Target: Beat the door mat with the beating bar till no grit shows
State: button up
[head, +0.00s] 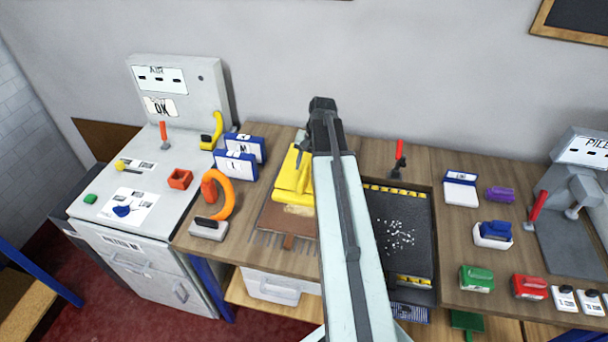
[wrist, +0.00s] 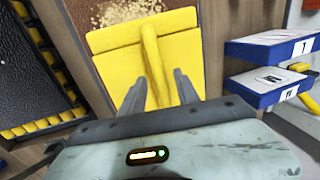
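A yellow plate with a raised ridge along its middle, which looks like the beating bar (head: 293,182), lies on a brown mat (head: 272,218) on the bench. In the wrist view the yellow bar (wrist: 118,62) fills the middle, and the brown mat (wrist: 82,14) shows beyond it with a tan patch of grit (wrist: 125,10). My gripper (wrist: 160,74) has one finger on each side of the ridge, with a visible gap to it. In the head view my gripper (head: 303,152) is over the bar, and my arm hides its right side.
A black tray (head: 433,250) with white specks lies right of my arm. A red-handled lever (head: 399,150) stands behind the tray. Several small coloured blocks occupy the right.

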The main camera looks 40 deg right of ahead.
jog(key=shift+c, duration=0.4)
jog(key=shift+f, duration=0.1)
grip_shut()
jog(key=shift+s, duration=0.1)
dwell(0.8)
